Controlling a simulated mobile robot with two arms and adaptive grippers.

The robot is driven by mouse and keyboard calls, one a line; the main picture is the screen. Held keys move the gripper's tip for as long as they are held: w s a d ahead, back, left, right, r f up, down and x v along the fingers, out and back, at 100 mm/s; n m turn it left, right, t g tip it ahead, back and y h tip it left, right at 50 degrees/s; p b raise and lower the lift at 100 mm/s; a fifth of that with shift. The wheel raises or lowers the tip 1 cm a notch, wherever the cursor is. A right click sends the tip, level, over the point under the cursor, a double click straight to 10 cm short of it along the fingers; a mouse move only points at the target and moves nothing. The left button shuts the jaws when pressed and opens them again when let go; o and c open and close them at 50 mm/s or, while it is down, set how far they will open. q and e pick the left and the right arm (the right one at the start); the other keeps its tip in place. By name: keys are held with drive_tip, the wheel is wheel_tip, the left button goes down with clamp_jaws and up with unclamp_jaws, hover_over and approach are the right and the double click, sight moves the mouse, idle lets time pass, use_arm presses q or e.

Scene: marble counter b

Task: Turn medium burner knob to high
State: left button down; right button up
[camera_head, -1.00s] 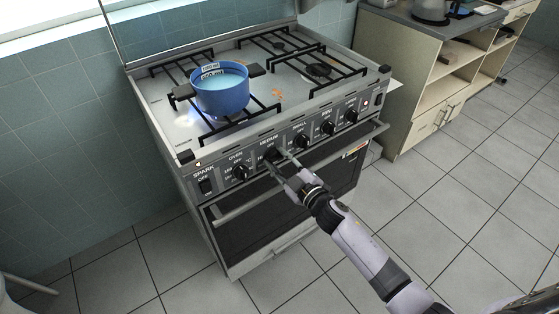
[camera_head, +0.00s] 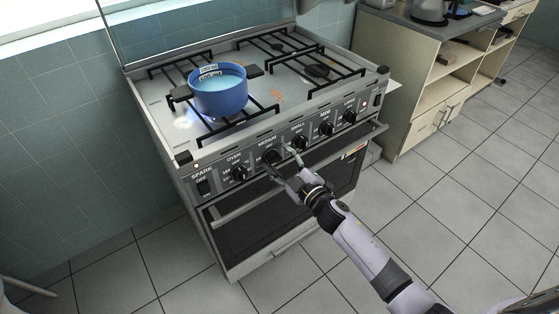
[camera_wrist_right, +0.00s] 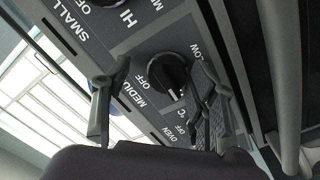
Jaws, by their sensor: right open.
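The medium burner knob (camera_head: 271,157) is a black round knob on the stove's front panel, between the oven knob and the small burner knob. It also shows in the right wrist view (camera_wrist_right: 167,74), beside the "MEDIUM", "OFF" and "LOW" lettering, with a short pale mark on its lower edge. My right gripper (camera_head: 279,159) is open in front of the panel. In the right wrist view its fingers (camera_wrist_right: 160,66) lie on either side of the knob, apart from each other. I cannot tell whether either finger touches it. My left gripper is not in view.
A blue pot (camera_head: 220,92) stands on the front-left burner, with a bluish glow beside it. The oven knob (camera_head: 239,173) and small burner knob (camera_head: 299,143) flank the medium knob. The oven handle (camera_head: 230,213) runs below the panel. Tiled floor to the right is clear.

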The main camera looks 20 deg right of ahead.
drive_tip(key=m+p, duration=0.2)
drive_tip(key=m, duration=0.1)
drive_tip(key=shift+w+a+f+m+p, duration=0.1)
drive_tip(key=shift+a+f+m+p, duration=0.05)
drive_tip(key=shift+a+m+p, duration=0.2)
drive_tip(key=m+p, duration=0.1)
drive_tip(key=m, duration=0.2)
drive_tip(key=shift+a+p, duration=0.2)
drive_tip(key=shift+p, duration=0.1)
drive_tip(key=shift+d+m, duration=0.1)
drive_tip(key=shift+m, duration=0.55)
drive_tip(key=shift+m+p, duration=0.35)
drive_tip(key=shift+m, duration=0.05)
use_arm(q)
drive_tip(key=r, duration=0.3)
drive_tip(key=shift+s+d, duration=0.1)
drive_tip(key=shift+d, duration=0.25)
